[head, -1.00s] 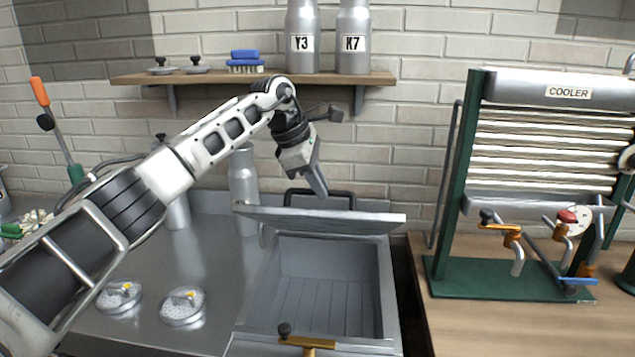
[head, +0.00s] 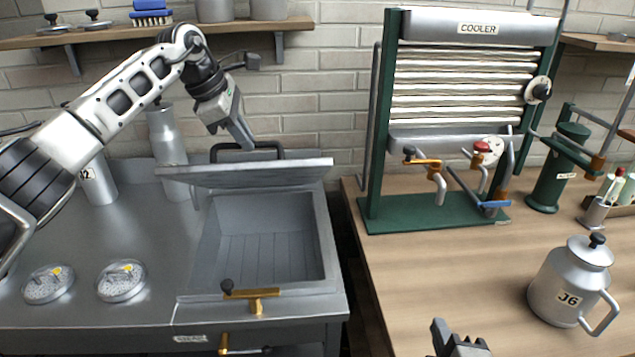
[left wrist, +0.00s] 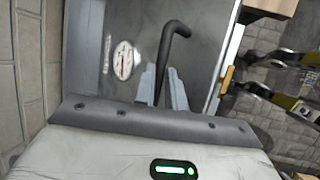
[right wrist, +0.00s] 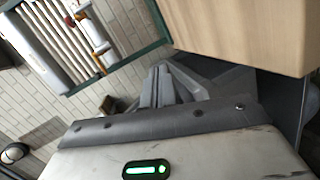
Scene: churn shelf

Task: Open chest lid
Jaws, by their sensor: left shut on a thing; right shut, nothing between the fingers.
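The grey metal chest (head: 325,240) has its lid (head: 250,174) raised and tilted back, and its empty panelled inside shows. A dark bar handle (head: 222,150) stands at the lid's far side. My left gripper (head: 247,141) reaches down to it from behind the lid. In the left wrist view, its fingers (left wrist: 163,88) are shut on the dark handle (left wrist: 172,38), with a round gauge (left wrist: 125,60) on the metal surface beside it. My right gripper (head: 460,343) is at the bottom edge of the head view, away from the chest. Its fingers (right wrist: 165,85) are shut and empty.
A gold latch (head: 252,294) with a dark knob is on the chest's front rim. Two round dishes (head: 121,280) lie on the counter left of it. The wooden table (head: 420,270) at right holds the cooler rack (head: 435,213) and a metal can (head: 562,285).

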